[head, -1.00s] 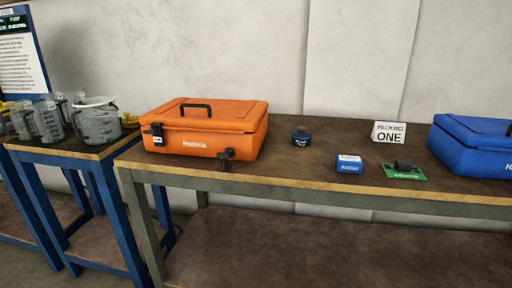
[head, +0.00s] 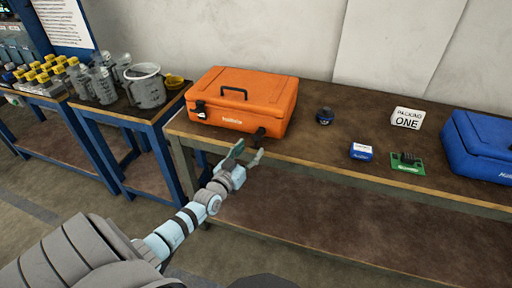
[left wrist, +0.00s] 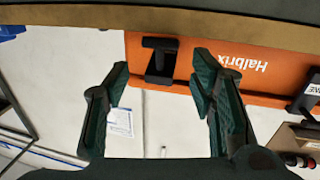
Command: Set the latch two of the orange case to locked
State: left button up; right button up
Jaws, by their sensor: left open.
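The orange case (head: 240,103) stands closed on the long table, its handle on the lid. Two black latches are on its front: a left latch (head: 200,107) beside a small white tag, and a right latch (head: 261,134). I cannot read for sure which is latch two or how either is set. My left gripper (head: 248,153) is open and empty in front of the table edge, just below the right latch. In the left wrist view the case is upside down; the right latch (left wrist: 160,58) shows between the open fingers, apart from them. The left latch (left wrist: 305,95) is at the picture's edge.
The long table (head: 320,155) also bears a dark round item (head: 325,116), a small blue box (head: 361,151), a green board (head: 407,162), a white sign (head: 406,118) and a blue case (head: 480,147). Jugs stand on a blue-legged table (head: 115,112) at left.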

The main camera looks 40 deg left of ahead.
aim_at(256, 146)
pick_arm(q)
jog(key=w+b, duration=0.1)
jog(key=w, duration=0.2)
jog(key=w+b, duration=0.1)
jog(key=shift+w+a+f+b, duration=0.25)
jog(key=shift+a+b, duration=0.05)
jog(key=shift+a, duration=0.05)
jog(key=shift+w+r, duration=0.1)
jog(key=shift+w, duration=0.1)
jog(key=shift+w+r, duration=0.1)
jog(key=shift+r, duration=0.05)
pick_arm(e)
notch_tip(256, 146, down, 4)
jog(key=shift+r, duration=0.1)
